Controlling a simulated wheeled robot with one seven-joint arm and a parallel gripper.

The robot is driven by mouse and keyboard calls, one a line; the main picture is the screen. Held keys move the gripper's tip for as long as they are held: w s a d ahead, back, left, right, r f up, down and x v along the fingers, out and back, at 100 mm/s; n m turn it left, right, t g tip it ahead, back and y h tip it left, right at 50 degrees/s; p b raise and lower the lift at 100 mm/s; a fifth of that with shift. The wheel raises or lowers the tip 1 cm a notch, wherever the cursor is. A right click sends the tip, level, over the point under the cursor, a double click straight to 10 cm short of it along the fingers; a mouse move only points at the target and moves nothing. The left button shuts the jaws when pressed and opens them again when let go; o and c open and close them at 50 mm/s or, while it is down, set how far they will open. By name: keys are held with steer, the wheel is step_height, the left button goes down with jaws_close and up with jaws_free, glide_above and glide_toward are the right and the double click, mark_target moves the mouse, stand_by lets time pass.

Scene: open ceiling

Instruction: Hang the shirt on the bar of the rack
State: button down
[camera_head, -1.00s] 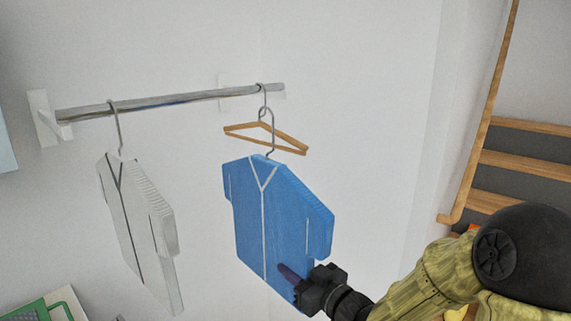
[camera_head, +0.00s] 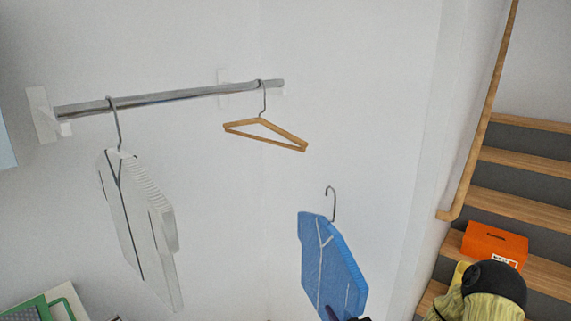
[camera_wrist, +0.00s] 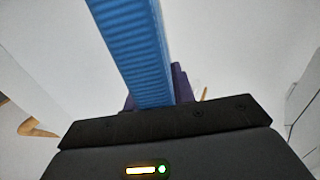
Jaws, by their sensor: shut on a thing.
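The hook is clear of the bar. My gripper (camera_head: 345,318) is at the shirt's lower edge, mostly cut off by the bottom of the head view. In the wrist view the shirt's ribbed blue edge (camera_wrist: 133,45) runs down between the purple fingers of my gripper (camera_wrist: 155,90), which is shut on it.
A white shirt (camera_head: 135,230) hangs at the bar's left. An empty wooden hanger (camera_head: 265,133) hangs near its right end. The bar between them is free. Wooden stairs (camera_head: 520,205) with an orange box (camera_head: 494,246) stand at the right. A green object (camera_head: 50,303) is at lower left.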

steer(key=shift+m+h, duration=0.4)
steer(key=shift+h, duration=0.2)
steer(key=f, duration=0.1)
steer(key=d+f, duration=0.1)
steer(key=f, duration=0.2)
steer(key=shift+s+d, duration=0.15)
steer(key=shift+s, duration=0.25)
steer(key=shift+r+t+p, duration=0.25)
steer(key=shift+t+p, duration=0.05)
steer(key=shift+p, duration=0.7)
steer(key=s+m+h+p, duration=0.1)
steer(key=s+h+p, duration=0.1)
steer(key=p, duration=0.3)
steer(key=shift+d+t, duration=0.1)
steer(key=shift+t, duration=0.2)
steer(key=s+m+h+p, duration=0.1)
steer(key=s+p, duration=0.1)
steer(key=p, duration=0.1)
steer(key=s+f+m+h+p, duration=0.1)
steer(key=s+h+p, duration=0.1)
steer(key=p, duration=0.1)
steer(key=shift+s+f, duration=0.2)
